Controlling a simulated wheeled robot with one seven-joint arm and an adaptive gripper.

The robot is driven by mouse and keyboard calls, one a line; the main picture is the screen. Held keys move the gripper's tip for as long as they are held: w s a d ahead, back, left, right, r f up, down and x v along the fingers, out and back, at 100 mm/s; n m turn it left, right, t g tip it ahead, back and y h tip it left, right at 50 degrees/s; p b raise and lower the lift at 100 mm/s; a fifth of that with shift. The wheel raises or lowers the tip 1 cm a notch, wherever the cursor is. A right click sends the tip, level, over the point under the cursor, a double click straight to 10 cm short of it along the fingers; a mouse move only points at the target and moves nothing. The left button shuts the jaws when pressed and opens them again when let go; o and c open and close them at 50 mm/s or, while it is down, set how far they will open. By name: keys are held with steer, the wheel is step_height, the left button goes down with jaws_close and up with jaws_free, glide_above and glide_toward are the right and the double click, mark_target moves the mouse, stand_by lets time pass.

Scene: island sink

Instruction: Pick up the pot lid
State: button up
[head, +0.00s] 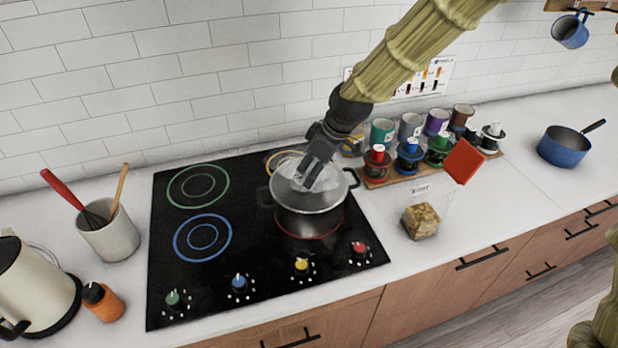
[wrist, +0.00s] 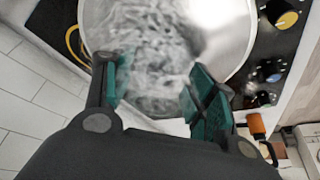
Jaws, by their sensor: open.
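A dark-sided pot (head: 312,222) with two side handles stands on the red-ringed burner of the black cooktop. Its round top is pale and mottled; in the wrist view the pot (wrist: 235,35) shows a smooth silvery band around cloudy grey-white swirls. I cannot tell a separate pot lid, or whether this is clear glass or the pot's inside. No lid knob can be made out. My gripper (head: 311,178) points down over the pot's top. In the wrist view my gripper (wrist: 155,88) has its green-padded fingers apart, with nothing visibly held between them.
A rack of coloured cups and jars (head: 405,172) stands right of the pot. In front of it is a clear container with a red lid (head: 464,160). A utensil crock (head: 110,235), kettle (head: 35,285) and orange bottle (head: 103,303) are left; a blue saucepan (head: 563,151) is far right.

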steer(key=shift+w+f, duration=0.1)
steer(key=shift+f, duration=0.2)
jaws_close()
steer(key=shift+r, duration=0.2)
